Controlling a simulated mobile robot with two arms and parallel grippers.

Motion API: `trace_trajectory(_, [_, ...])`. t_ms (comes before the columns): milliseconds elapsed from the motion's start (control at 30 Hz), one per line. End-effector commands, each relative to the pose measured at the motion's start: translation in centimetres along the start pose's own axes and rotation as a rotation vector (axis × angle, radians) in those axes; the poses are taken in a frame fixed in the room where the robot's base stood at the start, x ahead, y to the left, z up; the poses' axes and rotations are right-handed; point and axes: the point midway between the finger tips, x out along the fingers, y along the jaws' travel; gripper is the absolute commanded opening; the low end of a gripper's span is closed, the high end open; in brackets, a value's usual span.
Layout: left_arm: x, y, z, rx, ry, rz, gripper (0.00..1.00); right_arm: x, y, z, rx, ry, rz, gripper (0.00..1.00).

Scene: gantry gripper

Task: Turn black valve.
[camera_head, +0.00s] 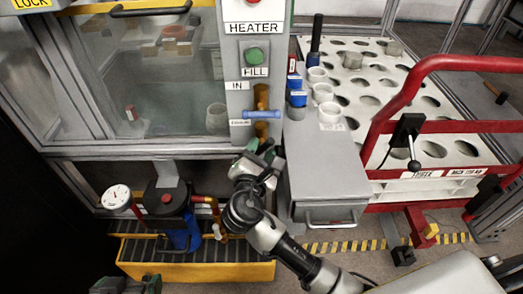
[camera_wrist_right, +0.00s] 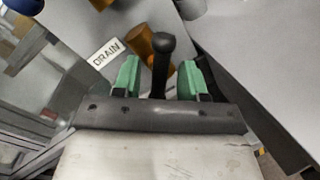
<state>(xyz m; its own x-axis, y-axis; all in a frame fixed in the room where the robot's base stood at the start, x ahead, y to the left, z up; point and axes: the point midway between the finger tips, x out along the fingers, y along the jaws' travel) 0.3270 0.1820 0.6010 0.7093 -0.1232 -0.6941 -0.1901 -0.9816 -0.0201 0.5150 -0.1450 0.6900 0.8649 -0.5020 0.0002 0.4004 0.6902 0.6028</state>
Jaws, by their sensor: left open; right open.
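The black valve handle (camera_wrist_right: 160,66) stands upright between the two green fingers of my right gripper (camera_wrist_right: 163,80) in the right wrist view. The gripper is open, with a visible gap on both sides of the handle. An orange-brown pipe (camera_wrist_right: 139,43) and a DRAIN label (camera_wrist_right: 106,54) are just behind it. In the head view my right gripper (camera_head: 262,158) is at the lower end of the grey panel, below the blue valve handle (camera_head: 262,114), and largely hides the black valve. My left gripper (camera_head: 126,285) is open and empty at the bottom left edge.
A grey box with a drawer handle (camera_head: 325,188) stands close to the right of my right gripper. A glass-fronted cabinet (camera_head: 150,80) is on the left. Below it are a gauge (camera_head: 116,197) and a blue-black pump (camera_head: 172,212). A red rail (camera_head: 440,126) and white holed rack stand at right.

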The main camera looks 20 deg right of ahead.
Motion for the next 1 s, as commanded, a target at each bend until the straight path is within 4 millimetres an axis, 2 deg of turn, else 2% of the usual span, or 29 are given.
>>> trace_trajectory(100, [0.1, 0.1, -0.4, 0.0, 0.03, 0.002, 0.98, 0.7, -0.1, 0.0, 0.0, 0.0, -0.001, 0.42])
trace_trajectory(367, [0.1, 0.1, -0.6, 0.0, 0.036, 0.002, 0.98, 0.8, 0.0, 0.0, 0.0, 0.0, -0.001, 0.42])
trace_trajectory(667, [0.1, 0.1, -0.6, 0.0, 0.036, 0.002, 0.98, 0.8, 0.0, 0.0, 0.0, 0.001, -0.002, 0.0])
trace_trajectory(900, [0.0, 0.1, -0.5, 0.0, 0.025, 0.001, 0.98, 0.8, -0.1, 0.0, 0.011, 0.003, -0.006, 0.0])
trace_trajectory(1000, [-0.3, -0.1, 0.4, -0.001, -0.036, -0.001, 0.98, 0.7, 0.0, 0.1, 0.035, 0.008, -0.01, 0.0])
